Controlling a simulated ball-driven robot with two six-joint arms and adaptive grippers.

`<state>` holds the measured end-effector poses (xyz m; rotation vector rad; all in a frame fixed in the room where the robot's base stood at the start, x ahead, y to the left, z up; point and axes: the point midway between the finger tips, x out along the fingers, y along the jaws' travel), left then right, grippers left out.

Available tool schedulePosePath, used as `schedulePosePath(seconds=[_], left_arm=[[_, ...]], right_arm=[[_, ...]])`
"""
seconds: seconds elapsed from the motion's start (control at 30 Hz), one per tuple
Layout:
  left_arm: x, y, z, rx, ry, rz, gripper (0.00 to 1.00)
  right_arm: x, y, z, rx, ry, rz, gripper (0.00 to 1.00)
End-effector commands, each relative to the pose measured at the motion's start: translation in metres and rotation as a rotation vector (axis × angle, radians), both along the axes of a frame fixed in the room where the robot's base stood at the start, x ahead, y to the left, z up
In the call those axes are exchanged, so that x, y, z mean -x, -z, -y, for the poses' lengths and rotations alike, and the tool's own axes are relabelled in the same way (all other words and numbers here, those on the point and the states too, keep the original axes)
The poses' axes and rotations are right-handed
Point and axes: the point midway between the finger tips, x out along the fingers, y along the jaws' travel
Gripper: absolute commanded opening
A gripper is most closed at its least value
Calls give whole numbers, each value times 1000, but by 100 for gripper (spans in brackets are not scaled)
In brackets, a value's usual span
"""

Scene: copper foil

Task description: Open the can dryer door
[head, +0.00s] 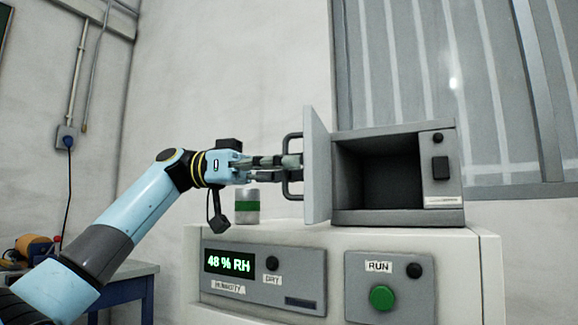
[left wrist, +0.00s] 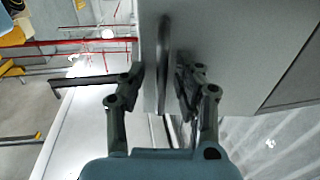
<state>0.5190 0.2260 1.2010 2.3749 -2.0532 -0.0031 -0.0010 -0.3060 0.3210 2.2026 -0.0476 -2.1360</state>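The can dryer (head: 395,219) is a grey box on top of a white cabinet. Its door (head: 317,165) stands open, swung out to the left, and the dark chamber (head: 380,172) shows. The dark handle (head: 287,184) is on the door's outer face, and the bar also shows in the left wrist view (left wrist: 163,60). My left gripper (head: 287,168) is at the handle, fingers pointing right. In the left wrist view, the fingers (left wrist: 160,85) are apart on both sides of the bar, with a visible gap. My right gripper is out of view.
A can with a green band (head: 247,207) stands on the cabinet below my left gripper. The cabinet front has a humidity display (head: 229,262) reading 48 % RH and a green RUN button (head: 382,298). A blue table (head: 125,284) is at the lower left.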

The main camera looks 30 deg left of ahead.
Motion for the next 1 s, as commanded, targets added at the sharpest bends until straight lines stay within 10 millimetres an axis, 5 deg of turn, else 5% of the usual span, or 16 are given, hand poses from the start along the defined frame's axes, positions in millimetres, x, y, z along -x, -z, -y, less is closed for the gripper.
schedulePosePath(seconds=[0.6,1.0], left_arm=[[15,1,-109,-1,-4,-2,32],[17,0,-118,0,0,0,32]], right_arm=[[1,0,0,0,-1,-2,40],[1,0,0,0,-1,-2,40]])
